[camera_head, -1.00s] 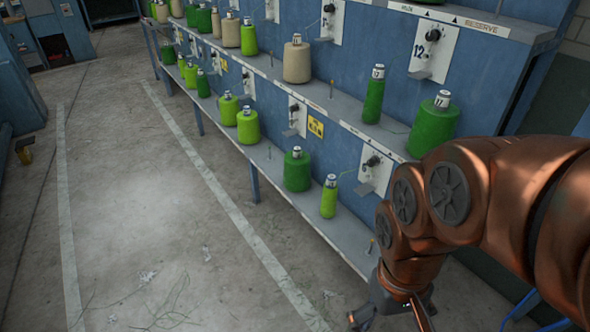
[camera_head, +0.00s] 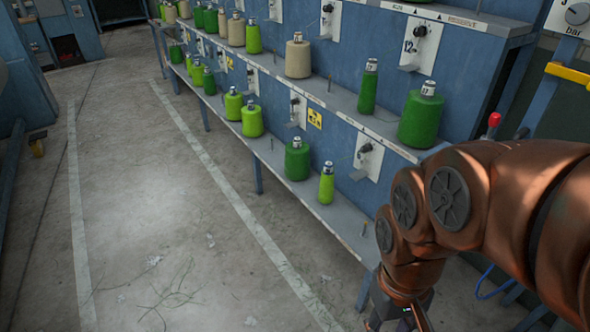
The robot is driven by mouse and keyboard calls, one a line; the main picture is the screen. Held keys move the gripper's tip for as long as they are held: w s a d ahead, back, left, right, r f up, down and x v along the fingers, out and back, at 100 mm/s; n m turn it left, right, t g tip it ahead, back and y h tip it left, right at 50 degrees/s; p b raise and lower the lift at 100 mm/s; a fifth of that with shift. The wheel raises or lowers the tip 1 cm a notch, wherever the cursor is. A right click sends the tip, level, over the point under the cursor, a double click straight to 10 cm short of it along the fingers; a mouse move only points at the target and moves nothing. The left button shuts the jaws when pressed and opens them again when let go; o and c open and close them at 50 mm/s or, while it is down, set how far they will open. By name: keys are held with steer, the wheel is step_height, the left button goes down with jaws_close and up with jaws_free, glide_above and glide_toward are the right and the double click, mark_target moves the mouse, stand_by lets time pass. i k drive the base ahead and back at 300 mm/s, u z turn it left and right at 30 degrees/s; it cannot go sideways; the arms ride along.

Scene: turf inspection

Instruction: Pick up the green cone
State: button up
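On the upper shelf stand a large green cone (camera_head: 421,117) and a slim dark-green cone (camera_head: 368,88). My gripper (camera_head: 398,322) is at the bottom edge, right of the lower shelf's near end and apart from all cones. It is partly cut off and its fingertips are not clearly shown.
Beige cones (camera_head: 298,57) and lime cones (camera_head: 252,120) stand further along the rack. A thin empty peg (camera_head: 364,227) rises from the lower shelf's near end. The concrete floor (camera_head: 150,200) at left is open, with loose green threads. A yellow-barred frame (camera_head: 568,74) stands at right.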

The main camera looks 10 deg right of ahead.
mark_target(297, 160)
steer(key=u, duration=0.8)
steer(key=i, duration=0.3)
steer(key=u, duration=0.65)
steer(key=i, duration=1.65)
steer(key=z, duration=0.7)
steer(key=i, duration=1.15)
steer(key=z, duration=1.05)
